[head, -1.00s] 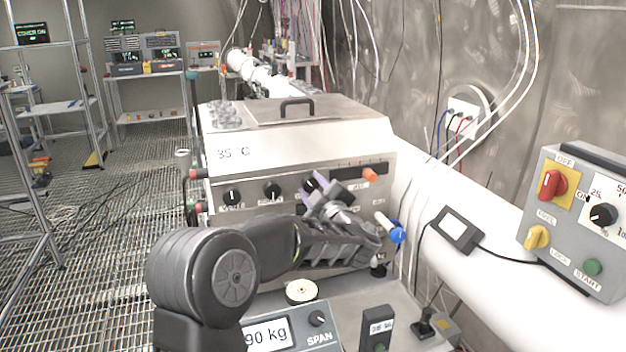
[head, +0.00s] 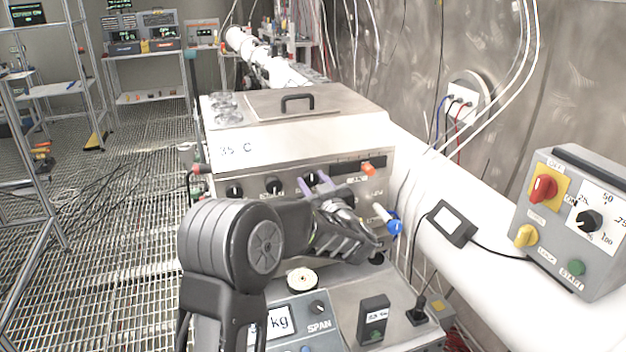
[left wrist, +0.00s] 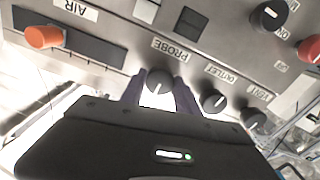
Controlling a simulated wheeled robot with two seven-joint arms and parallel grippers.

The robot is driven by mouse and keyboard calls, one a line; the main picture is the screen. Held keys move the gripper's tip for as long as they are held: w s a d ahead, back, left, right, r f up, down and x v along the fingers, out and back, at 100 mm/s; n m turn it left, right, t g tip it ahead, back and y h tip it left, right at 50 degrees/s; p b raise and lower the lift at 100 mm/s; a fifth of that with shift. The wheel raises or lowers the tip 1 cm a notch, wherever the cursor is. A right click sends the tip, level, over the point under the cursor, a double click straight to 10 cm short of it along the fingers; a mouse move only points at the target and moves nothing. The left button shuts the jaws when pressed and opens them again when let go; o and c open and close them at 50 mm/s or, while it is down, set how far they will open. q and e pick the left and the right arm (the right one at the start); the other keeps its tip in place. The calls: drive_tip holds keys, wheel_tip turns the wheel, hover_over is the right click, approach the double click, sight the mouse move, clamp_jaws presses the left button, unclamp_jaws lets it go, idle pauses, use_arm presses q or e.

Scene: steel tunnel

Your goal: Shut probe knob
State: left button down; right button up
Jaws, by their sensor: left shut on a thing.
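The label appears upside down in the left wrist view. My left gripper (left wrist: 158,90) has its two purple fingers on either side of this knob and is shut on it. In the head view my left gripper (head: 312,183) reaches the front panel of the steel box (head: 222,172), and the knob (head: 311,178) shows between the fingertips. My wrist hides part of the panel. My right gripper is not in view.
Outlet knob (left wrist: 213,101) and vent knob (left wrist: 253,118) sit close beside the probe knob. An orange slider knob (head: 368,169) and a blue-ended white valve handle (head: 387,218) are to the right. A scale box (head: 315,310) stands below my arm.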

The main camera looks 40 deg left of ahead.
use_arm(q)
drive_tip(key=shift+f, duration=0.1)
drive_tip(key=c, duration=0.9)
unclamp_jaws()
drive_tip(key=b+v, duration=0.2)
drive_tip(key=v, duration=0.5)
drive_tip(key=shift+s+d, duration=0.2)
drive_tip(key=shift+d, duration=0.15)
